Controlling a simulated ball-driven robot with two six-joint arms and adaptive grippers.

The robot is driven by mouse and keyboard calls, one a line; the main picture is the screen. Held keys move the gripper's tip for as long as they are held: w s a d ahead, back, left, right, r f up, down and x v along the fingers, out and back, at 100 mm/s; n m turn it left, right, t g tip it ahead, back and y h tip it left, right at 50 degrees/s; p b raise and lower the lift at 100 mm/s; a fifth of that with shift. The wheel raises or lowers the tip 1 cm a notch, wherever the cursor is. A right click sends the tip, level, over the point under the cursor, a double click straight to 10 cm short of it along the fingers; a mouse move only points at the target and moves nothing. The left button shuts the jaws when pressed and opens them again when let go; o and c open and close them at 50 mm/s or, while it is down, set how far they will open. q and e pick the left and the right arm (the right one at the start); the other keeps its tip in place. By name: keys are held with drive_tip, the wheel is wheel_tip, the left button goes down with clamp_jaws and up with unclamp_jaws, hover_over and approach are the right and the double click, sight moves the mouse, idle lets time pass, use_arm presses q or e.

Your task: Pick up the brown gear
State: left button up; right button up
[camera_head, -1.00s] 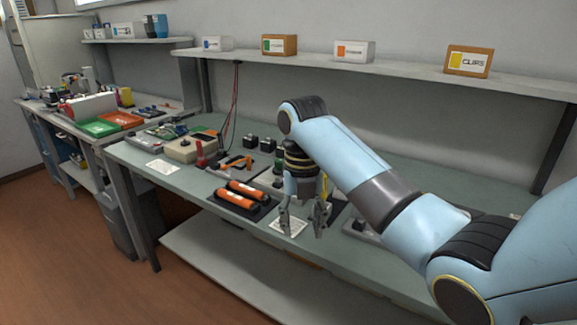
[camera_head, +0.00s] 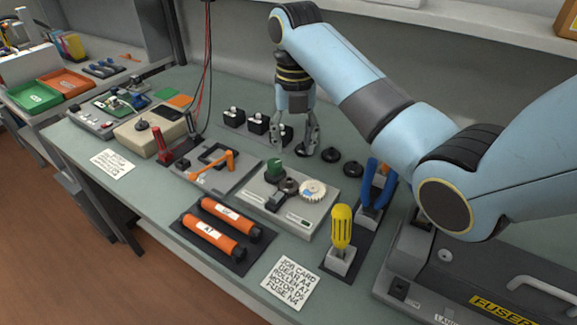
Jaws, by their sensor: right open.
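A grey plate (camera_head: 322,218) on the bench carries a small dark grey-brown round part (camera_head: 289,186), a cream toothed gear (camera_head: 313,191) and a green block (camera_head: 273,168). The dark part may be the brown gear, but its colour and teeth are too small to tell surely. My right gripper (camera_head: 294,151) points down with its fingers apart and nothing seen between them. It hangs behind the plate, near several black round pieces (camera_head: 330,155). My left gripper is not in view.
Orange rollers (camera_head: 214,238) lie in a dark tray left of the plate. A yellow screwdriver (camera_head: 341,225) and blue-handled pliers (camera_head: 376,184) stand to its right. A job card (camera_head: 290,284) lies in front. A large dark fuser unit (camera_head: 470,265) fills the right front.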

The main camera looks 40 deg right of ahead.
sight(289, 181)
drive_tip(key=f, duration=0.4)
drive_tip(key=shift+s+a, duration=0.2)
drive_tip(key=shift+a, duration=0.2)
drive_tip(key=shift+f, duration=0.3)
drive_tip(key=shift+w+d+f, duration=0.1)
drive_tip(key=shift+f, duration=0.25)
drive_tip(key=f, duration=0.5)
drive_tip(key=shift+w+a, duration=0.2)
drive_tip(key=shift+w, duration=0.05)
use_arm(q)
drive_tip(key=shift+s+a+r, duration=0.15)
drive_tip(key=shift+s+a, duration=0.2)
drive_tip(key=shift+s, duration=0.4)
use_arm(e)
drive_tip(key=shift+c, duration=0.9)
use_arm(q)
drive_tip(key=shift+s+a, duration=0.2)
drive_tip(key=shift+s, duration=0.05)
use_arm(e)
clamp_jaws()
drive_tip(key=shift+r, duration=0.15)
